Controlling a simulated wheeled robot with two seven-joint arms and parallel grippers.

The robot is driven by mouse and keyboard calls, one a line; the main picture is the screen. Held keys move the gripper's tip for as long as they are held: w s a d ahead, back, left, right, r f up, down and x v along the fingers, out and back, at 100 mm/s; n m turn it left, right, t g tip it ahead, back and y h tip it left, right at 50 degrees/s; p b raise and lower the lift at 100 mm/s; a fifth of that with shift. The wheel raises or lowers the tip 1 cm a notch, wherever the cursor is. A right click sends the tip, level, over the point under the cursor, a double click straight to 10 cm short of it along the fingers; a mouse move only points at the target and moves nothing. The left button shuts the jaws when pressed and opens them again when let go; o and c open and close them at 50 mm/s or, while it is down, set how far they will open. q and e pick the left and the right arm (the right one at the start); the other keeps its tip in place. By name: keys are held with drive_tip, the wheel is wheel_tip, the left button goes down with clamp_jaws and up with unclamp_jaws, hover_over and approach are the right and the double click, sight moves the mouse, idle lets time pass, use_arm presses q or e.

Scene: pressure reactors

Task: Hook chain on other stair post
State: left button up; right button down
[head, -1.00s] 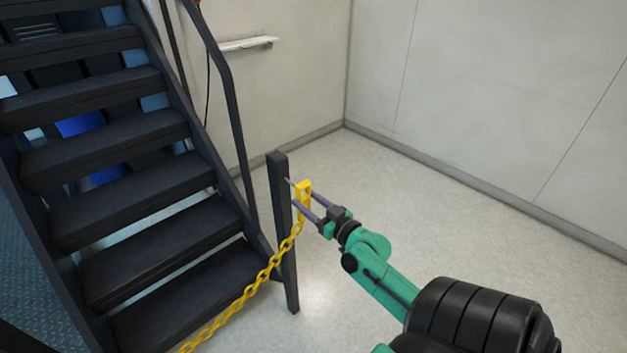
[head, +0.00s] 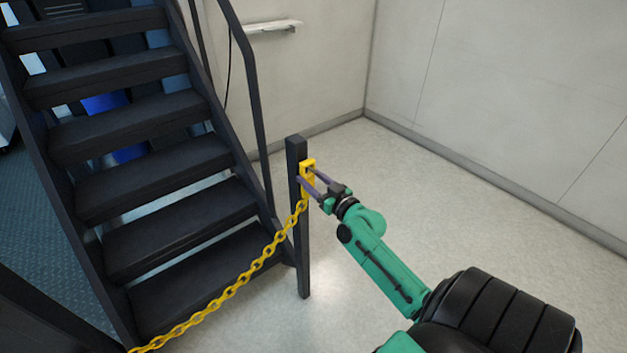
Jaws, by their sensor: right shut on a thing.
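The yellow chain (head: 240,285) runs from the lower left, in front of the stairs, up to a yellow end piece (head: 308,168) at the dark stair post (head: 302,240). My right gripper (head: 311,182) is shut on the yellow end piece and holds it against or very close to the post's upper part. Whether the piece is hooked on the post cannot be told. The chain's other end is out of view. My left gripper is not in view.
The dark stairs (head: 165,190) with a handrail (head: 250,90) rise on the left. A pale wall (head: 500,100) stands behind. The pale floor (head: 450,230) to the right of the post is clear.

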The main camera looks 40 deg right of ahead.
idle(0.4)
drive_tip(key=shift+c, duration=0.8)
unclamp_jaws()
drive_tip(key=s+b, duration=0.1)
drive_tip(key=s, duration=1.3)
drive_tip(key=shift+s+a, duration=0.2)
drive_tip(key=shift+s, duration=0.1)
